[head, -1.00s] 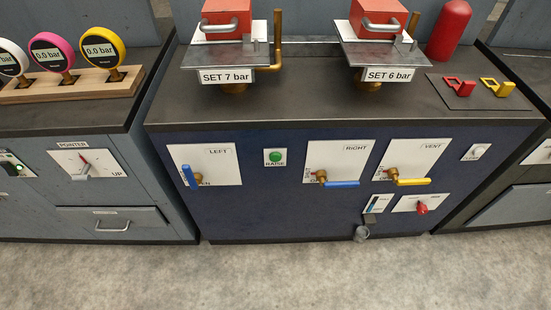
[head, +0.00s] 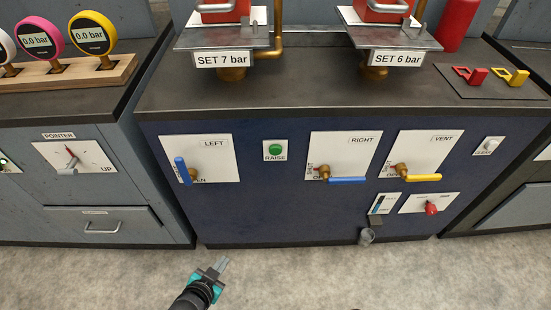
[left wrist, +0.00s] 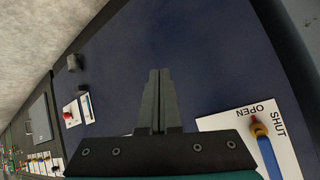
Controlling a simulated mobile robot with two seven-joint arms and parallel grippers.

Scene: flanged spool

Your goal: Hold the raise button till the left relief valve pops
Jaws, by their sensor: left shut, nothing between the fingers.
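The green RAISE button (head: 275,149) sits on a white plate on the blue cabinet front, between the LEFT and RIGHT valve plates. The left relief valve, marked SET 7 bar (head: 221,59), stands on the bench; its red top (head: 226,13) is cut off by the picture edge. My left gripper (head: 223,265) is shut and empty, low in front of the cabinet, below and left of the button and apart from it. Its shut fingers (left wrist: 158,85) show in the left wrist view; the button cannot be made out there. My right gripper is not in view.
The LEFT valve's blue handle (head: 183,171) is upright; the RIGHT valve's blue handle (head: 347,180) and VENT's yellow handle (head: 423,177) lie level. The second relief valve is marked SET 6 bar (head: 397,59). A yellow gauge (head: 92,35) reads 0.0 bar. Floor in front is clear.

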